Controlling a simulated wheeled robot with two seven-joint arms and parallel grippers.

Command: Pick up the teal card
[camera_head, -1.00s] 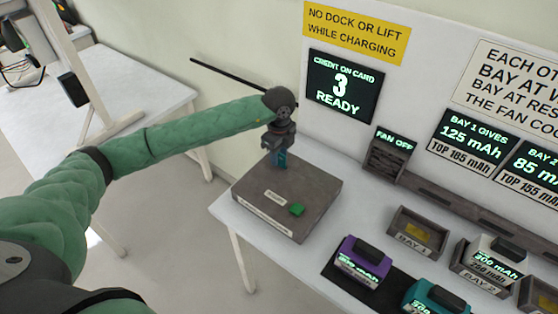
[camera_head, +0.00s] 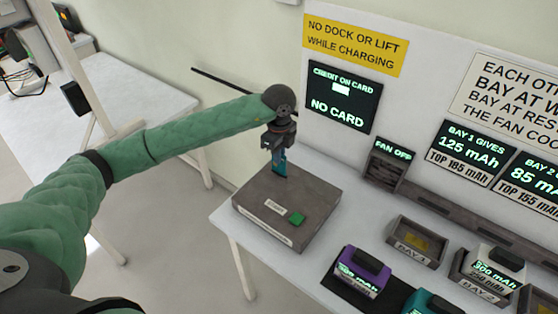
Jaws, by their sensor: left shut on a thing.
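The teal card (camera_head: 279,168) is upright in my left gripper (camera_head: 279,150), which is shut on it. The card hangs just above the back part of a grey box (camera_head: 315,216) with a green button (camera_head: 297,219) and a small label on top. Whether the card's lower edge clears the box top is hard to tell. The black credit screen (camera_head: 341,96) on the wall panel reads "NO CARD". My right gripper is not in view.
Right of the box are an empty bay 1 tray (camera_head: 416,242), a purple pack (camera_head: 358,270), a teal pack (camera_head: 433,304) and a white pack (camera_head: 497,266). A fan unit (camera_head: 388,165) reads "FAN OFF". A white table (camera_head: 130,92) stands at left.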

